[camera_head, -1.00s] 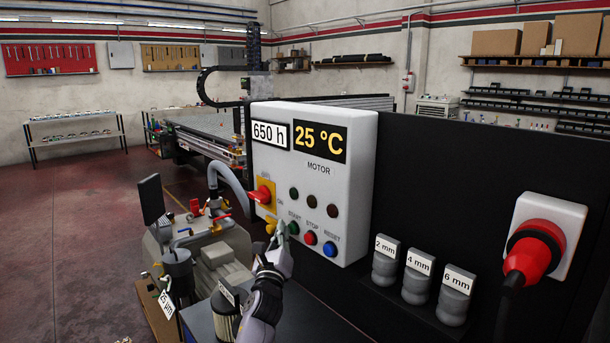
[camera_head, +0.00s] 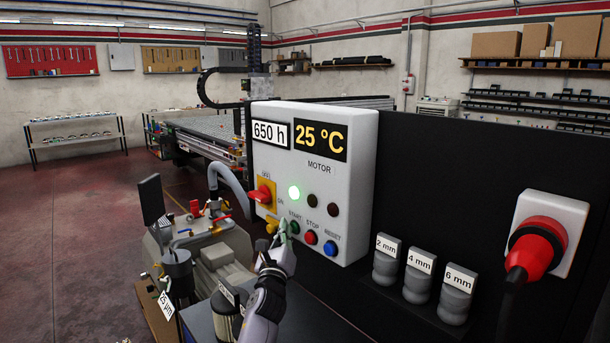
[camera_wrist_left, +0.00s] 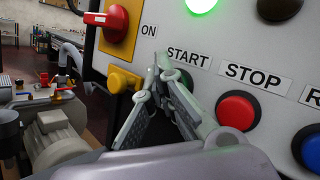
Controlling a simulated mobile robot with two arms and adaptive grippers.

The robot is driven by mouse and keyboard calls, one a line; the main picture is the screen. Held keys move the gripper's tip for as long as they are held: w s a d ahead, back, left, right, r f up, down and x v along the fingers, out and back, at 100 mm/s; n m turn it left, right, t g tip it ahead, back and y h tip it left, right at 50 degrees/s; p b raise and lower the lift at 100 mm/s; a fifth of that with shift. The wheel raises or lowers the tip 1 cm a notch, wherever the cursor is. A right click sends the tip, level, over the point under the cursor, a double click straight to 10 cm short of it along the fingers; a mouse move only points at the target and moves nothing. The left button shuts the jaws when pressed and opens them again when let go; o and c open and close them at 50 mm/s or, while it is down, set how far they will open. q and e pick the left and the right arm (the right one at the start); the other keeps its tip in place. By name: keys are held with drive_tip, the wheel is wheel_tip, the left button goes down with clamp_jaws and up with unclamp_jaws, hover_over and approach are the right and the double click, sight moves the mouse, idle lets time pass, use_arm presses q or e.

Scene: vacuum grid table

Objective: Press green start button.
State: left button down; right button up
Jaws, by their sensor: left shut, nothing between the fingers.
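The green start button (camera_head: 295,227) sits under the START label on the light grey control box (camera_head: 345,150). In the left wrist view the green button (camera_wrist_left: 187,78) is mostly hidden behind my fingers. My left gripper (camera_head: 284,232) is shut and empty, its fingertips at the button; the left wrist view also shows the fingertips (camera_wrist_left: 163,66) there. I cannot tell whether they touch it. The green lamp (camera_head: 294,192) above START is lit, and it glows in the left wrist view (camera_wrist_left: 201,3). My right gripper is not in view.
The red stop button (camera_head: 312,237) and blue reset button (camera_head: 330,248) are to the right of start. A red rotary switch (camera_head: 261,194) on a yellow plate is up left. A red plug (camera_head: 535,250) and several labelled grey holders are on the right.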

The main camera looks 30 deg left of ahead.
use_arm(q)
drive_tip(key=shift+s+a, duration=0.1)
drive_tip(key=shift+s, duration=0.2)
drive_tip(key=s+a+p, duration=0.2)
drive_tip(key=s+p, duration=0.1)
drive_tip(key=s, duration=0.2)
drive_tip(key=shift+s+a, duration=0.15)
drive_tip(key=shift+s, duration=0.15)
idle(0.3)
drive_tip(key=shift+f, duration=0.15)
idle(0.6)
